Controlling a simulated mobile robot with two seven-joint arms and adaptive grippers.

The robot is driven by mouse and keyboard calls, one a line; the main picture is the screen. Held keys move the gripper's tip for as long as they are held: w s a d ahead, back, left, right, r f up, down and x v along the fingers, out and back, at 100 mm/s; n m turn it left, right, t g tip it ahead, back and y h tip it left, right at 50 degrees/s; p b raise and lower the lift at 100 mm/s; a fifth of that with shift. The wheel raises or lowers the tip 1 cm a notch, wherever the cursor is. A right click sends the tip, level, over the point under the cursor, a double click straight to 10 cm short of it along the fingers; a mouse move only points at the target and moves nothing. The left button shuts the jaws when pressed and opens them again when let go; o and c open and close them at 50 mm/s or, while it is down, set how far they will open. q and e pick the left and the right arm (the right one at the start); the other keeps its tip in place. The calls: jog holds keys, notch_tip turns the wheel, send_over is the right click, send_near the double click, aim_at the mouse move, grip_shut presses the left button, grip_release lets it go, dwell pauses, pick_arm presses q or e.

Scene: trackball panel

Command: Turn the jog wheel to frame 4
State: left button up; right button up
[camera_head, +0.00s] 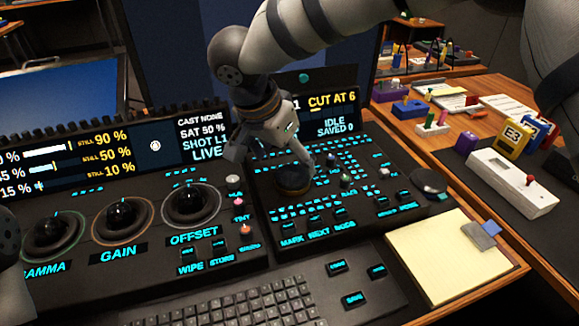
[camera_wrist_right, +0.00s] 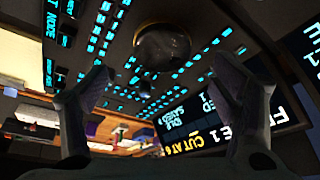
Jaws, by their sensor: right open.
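The jog wheel (camera_head: 293,181) is a dark round knob on the right half of the black panel. It shows in the right wrist view (camera_wrist_right: 162,46) at the top, ahead of the fingers. My right gripper (camera_head: 271,160) is above and around the wheel's far side, its fingers spread; I cannot tell if a fingertip touches it. In the wrist view the open gripper (camera_wrist_right: 160,85) has nothing between its fingers. The display (camera_head: 331,114) reads "CUT AT 6", "IDLE", "SAVED 0"; the wrist view shows a partly hidden frame readout ending in 1 (camera_wrist_right: 285,112). My left gripper is not in view.
Lit cyan buttons and small knobs surround the wheel, including MARK (camera_head: 291,241). Three trackballs, such as OFFSET (camera_head: 191,202), are to the left. A keyboard (camera_head: 230,308) and a yellow notepad (camera_head: 440,255) lie in front.

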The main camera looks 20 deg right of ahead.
aim_at(292, 174)
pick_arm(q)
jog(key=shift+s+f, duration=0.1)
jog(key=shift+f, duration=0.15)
pick_arm(e)
jog(key=x, duration=0.6)
jog(key=shift+w, duration=0.1)
jog(key=shift+a, duration=0.1)
jog(key=c, duration=1.2)
jog(key=shift+o, duration=0.2)
jog(key=shift+m, duration=0.3)
